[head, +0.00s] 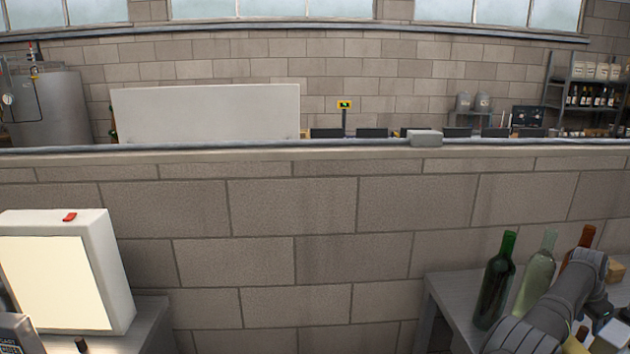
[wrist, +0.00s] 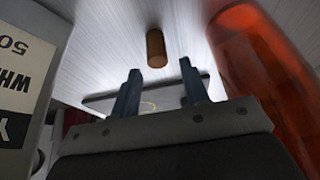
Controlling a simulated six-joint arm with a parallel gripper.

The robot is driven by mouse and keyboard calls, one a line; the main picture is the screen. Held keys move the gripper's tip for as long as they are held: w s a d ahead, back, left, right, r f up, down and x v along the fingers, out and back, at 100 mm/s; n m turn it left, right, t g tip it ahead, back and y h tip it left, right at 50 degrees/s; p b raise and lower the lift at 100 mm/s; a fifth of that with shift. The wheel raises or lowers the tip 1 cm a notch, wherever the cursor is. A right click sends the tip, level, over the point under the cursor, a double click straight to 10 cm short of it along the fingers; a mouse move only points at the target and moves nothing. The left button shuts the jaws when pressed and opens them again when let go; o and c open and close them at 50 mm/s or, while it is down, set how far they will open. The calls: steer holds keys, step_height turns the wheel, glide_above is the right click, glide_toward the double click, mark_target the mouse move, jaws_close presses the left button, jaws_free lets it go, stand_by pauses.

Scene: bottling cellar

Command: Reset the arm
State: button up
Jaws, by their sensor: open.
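My gripper (wrist: 160,80) shows in the wrist view, its two dark fingers apart with nothing held between them. A brown cork-like cylinder (wrist: 156,47) is on the pale metal surface (wrist: 110,35), just past the fingertips and between their lines; I see no contact. In the head view my arm reaches in at the lower right, over the right-hand table (head: 440,290); the gripper itself cannot be made out there.
An amber bottle (wrist: 262,70) is close on the gripper's right, a labelled white item (wrist: 20,80) on its left. A dark green bottle (head: 495,280) and a pale one (head: 536,275) stand left of my arm. A light box (head: 60,270) stands at left.

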mark_target(584, 329)
step_height(584, 329, down, 3)
steer(key=shift+f, duration=0.15)
steer(key=v, duration=1.2)
steer(key=x, duration=1.2)
step_height(584, 329, up, 5)
steer(key=w+a+r+n, duration=0.1)
steer(key=a+r, duration=0.5)
steer(key=r, duration=0.3)
steer(key=w+a+r+n, duration=0.1)
steer(key=w+a+r, duration=0.1)
steer(key=a+r, duration=0.45)
steer(key=w+a+r+n+t, duration=0.2)
steer(key=a+r, duration=0.6)
steer(key=a, duration=0.4)
steer(key=w+a+f+n+y, duration=0.1)
steer(key=w+a+f+n, duration=0.2)
steer(key=w+a, duration=0.5)
steer(key=shift+a+t, duration=0.3)
steer(key=shift+a, duration=0.2)
